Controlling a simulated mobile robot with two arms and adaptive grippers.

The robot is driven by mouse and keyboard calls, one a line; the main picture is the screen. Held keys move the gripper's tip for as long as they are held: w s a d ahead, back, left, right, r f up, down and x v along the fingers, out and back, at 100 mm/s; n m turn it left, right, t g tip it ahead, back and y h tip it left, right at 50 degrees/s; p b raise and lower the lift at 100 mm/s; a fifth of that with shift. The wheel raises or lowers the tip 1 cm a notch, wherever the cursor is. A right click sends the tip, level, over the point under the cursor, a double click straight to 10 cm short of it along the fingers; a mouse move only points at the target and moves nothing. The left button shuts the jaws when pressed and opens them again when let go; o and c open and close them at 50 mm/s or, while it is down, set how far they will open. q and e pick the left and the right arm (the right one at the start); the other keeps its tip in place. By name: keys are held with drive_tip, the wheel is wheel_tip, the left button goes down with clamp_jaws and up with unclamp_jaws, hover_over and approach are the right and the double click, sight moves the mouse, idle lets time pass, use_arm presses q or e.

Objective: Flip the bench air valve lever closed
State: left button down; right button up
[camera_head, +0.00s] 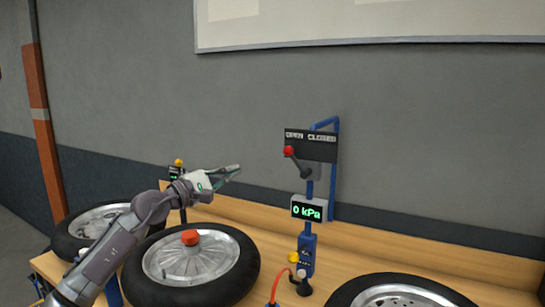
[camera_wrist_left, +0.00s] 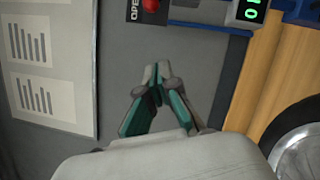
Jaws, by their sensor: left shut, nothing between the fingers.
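The air valve lever (camera_head: 297,161) has a red knob and a dark arm, and leans up-left toward the OPEN side of the dark OPEN/CLOSED sign (camera_head: 322,148). The display box (camera_head: 308,208) below it reads 0 kPa. My left gripper (camera_head: 238,168) is shut and empty, left of the lever and a little lower, apart from it. The display (camera_wrist_left: 247,12) shows at the top right. My right gripper is not in view.
A blue post (camera_head: 308,240) with a red hose carries the valve. The air between gripper and lever is clear.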

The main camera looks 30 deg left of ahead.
sight(296, 161)
use_arm(q)
drive_tip(key=w+d+r+p, duration=0.2)
drive_tip(key=w+d+p, duration=0.5)
drive_tip(key=w+p, duration=0.2)
drive_tip(key=shift+w+r, duration=0.3)
drive_tip(key=shift+r, duration=0.1)
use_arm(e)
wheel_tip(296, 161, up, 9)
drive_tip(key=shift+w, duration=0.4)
use_arm(q)
drive_tip(key=shift+w+d+f, duration=0.1)
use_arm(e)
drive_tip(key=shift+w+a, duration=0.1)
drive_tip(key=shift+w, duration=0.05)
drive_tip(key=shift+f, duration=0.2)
